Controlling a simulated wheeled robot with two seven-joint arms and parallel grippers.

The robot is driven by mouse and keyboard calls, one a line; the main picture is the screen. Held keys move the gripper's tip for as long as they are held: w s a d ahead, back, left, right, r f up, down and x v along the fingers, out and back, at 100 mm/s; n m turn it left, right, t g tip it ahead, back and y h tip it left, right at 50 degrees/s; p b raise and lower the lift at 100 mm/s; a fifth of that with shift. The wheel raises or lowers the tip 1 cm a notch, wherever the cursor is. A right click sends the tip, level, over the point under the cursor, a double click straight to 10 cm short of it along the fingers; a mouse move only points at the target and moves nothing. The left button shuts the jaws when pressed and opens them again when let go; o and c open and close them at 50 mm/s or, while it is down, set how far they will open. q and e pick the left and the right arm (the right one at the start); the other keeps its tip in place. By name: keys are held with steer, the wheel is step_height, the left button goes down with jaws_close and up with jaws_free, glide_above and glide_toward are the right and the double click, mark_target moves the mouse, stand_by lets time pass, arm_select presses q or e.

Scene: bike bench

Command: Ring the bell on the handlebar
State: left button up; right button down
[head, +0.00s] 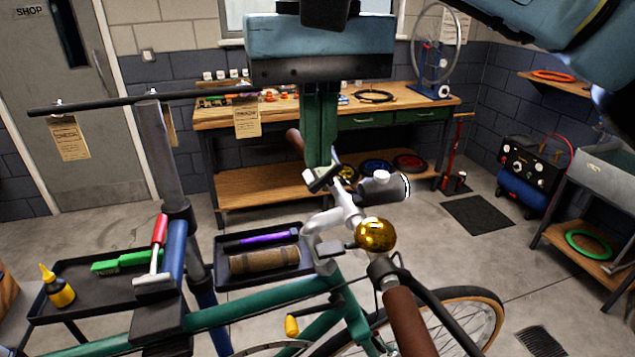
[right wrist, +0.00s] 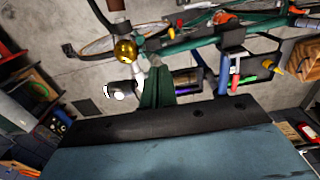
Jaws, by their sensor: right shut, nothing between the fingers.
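The bell (head: 376,235) is a shiny gold dome on the handlebar of a green bike, beside the brown grip (head: 408,318). It also shows in the right wrist view (right wrist: 125,50). My right gripper (head: 320,180) points down over the handlebar near the stem, to the left of and above the bell in the head view. Its green fingers are together and empty, and apart from the bell in the picture. In the right wrist view the fingers (right wrist: 156,85) show right of the bell. Whether the fingertips touch the handlebar, I cannot tell. My left gripper is not in view.
A grey headlight (head: 384,188) sits on the handlebar just behind the bell. The repair stand (head: 165,165) holds the bike at left, with tool trays (head: 225,283) beside it. A wooden workbench (head: 220,117) stands behind. Open floor lies to the right.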

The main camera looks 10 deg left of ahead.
steer(key=shift+r, duration=1.4)
